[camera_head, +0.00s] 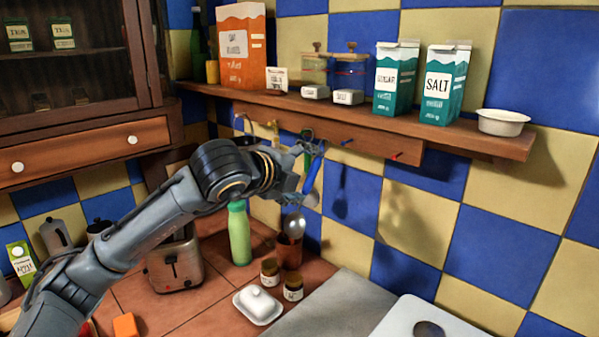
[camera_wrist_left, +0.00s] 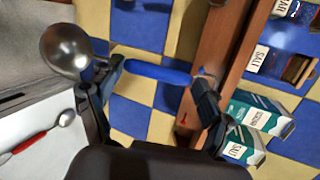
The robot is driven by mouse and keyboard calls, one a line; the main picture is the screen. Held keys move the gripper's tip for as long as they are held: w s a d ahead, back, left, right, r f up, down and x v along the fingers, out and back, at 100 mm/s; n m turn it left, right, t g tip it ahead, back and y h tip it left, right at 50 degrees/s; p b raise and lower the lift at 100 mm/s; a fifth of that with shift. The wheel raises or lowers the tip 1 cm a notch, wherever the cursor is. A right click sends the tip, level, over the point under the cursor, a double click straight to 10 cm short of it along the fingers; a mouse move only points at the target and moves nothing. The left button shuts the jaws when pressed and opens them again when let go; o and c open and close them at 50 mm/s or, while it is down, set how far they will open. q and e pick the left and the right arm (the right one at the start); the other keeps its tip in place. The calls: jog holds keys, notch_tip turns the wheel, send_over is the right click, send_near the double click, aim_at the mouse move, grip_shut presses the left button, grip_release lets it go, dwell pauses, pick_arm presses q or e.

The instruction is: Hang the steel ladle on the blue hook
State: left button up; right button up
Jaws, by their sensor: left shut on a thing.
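The steel ladle has a blue handle (camera_head: 314,172) and a round steel bowl (camera_head: 293,223). My left gripper (camera_head: 303,172) is shut on the handle and holds the ladle nearly upright, bowl down, in front of the tiled wall. In the left wrist view the bowl (camera_wrist_left: 67,50) and blue handle (camera_wrist_left: 157,72) show beyond the fingers, and the handle's top end lies in front of the wooden rail. The blue hook (camera_head: 347,142) is on the rail, a little right of the handle top in the head view. Depth between them is unclear. My right gripper is out of view.
A red hook (camera_head: 397,156) sits farther right on the rail (camera_head: 375,147). The shelf (camera_head: 440,128) above carries cartons and a white bowl (camera_head: 503,122). Below stand a green bottle (camera_head: 239,236), a crock (camera_head: 288,253), small jars and a butter dish (camera_head: 257,305).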

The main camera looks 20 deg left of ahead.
aim_at(318, 167)
pick_arm(q)
jog(key=shift+w+d+f+p, duration=0.1)
jog(key=shift+w+d+p, duration=0.1)
jog(key=shift+w+p, duration=0.3)
jog(key=shift+w+d+p, duration=0.2)
jog(key=shift+w+p, duration=0.1)
jog(key=shift+w, duration=0.55)
jog(key=shift+w+d+p, duration=0.25)
jog(key=shift+w+p, duration=0.3)
jog(key=shift+p, duration=0.05)
jog(key=shift+w+d+p, duration=0.25)
jog(key=shift+w+p, duration=0.45)
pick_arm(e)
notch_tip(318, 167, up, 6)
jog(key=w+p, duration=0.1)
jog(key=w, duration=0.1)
pick_arm(q)
jog(key=shift+d+b+x, duration=0.25)
jog(key=shift+b+x, duration=1.3)
jog(key=shift+b, duration=0.25)
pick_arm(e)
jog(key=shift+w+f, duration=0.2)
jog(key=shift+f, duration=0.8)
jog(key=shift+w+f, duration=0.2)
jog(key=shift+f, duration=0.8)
pick_arm(q)
jog(key=shift+s+f, duration=0.1)
jog(key=shift+f, duration=0.05)
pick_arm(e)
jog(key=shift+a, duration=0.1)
